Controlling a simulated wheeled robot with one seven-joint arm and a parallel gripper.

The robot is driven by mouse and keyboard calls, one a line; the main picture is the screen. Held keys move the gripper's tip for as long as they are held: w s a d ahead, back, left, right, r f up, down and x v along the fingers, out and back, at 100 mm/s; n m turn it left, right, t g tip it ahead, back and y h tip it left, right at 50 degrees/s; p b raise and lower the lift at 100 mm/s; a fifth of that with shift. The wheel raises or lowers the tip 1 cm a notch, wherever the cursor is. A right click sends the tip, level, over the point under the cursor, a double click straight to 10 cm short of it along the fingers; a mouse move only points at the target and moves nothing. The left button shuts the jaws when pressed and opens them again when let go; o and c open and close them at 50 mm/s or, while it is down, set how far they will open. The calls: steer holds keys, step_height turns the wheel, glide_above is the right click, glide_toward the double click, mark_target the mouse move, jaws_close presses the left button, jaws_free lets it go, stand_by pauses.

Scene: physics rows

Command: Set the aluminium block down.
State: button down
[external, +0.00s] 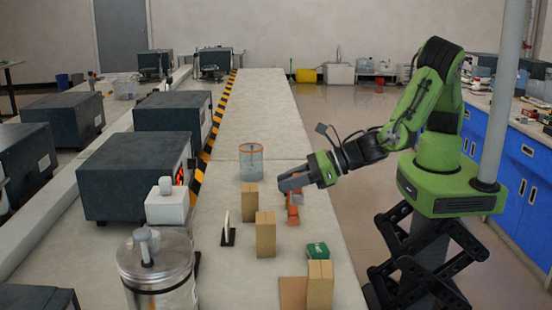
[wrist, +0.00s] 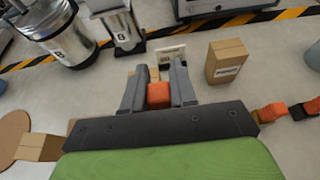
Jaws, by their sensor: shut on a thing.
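My gripper (external: 292,182) reaches over the bench from the right in the external view. In the wrist view its two grey fingers (wrist: 158,92) are closed on an orange-red block (wrist: 158,95). The block's colour is not that of bare aluminium, and I see no other block between the fingers.
Cardboard boxes (external: 250,202) (external: 265,234) (external: 320,285) stand close by. Orange pieces (wrist: 272,112) lie right of my gripper.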

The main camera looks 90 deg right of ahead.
step_height(320, 180, up, 5)
steer(key=w+d+f+m+g+h+b, duration=0.15)
steer(key=w+d+m+h+b, duration=0.35)
steer(key=d, duration=0.9)
steer(key=w+d+r+m+g+h+b, duration=0.15)
steer(key=w+d+m+h+b, duration=0.35)
steer(key=d, duration=0.9)
steer(key=shift+n+g, duration=0.4)
steer(key=shift+n, duration=0.1)
steer(key=f, duration=1)
steer(key=w+f, duration=0.1)
steer(key=f, duration=0.5)
steer(key=shift+d+b, duration=0.25)
steer(key=shift+b, duration=0.1)
steer(key=shift+r, duration=0.1)
steer(key=c, duration=0.9)
jaws_free()
steer(key=shift+y, duration=0.3)
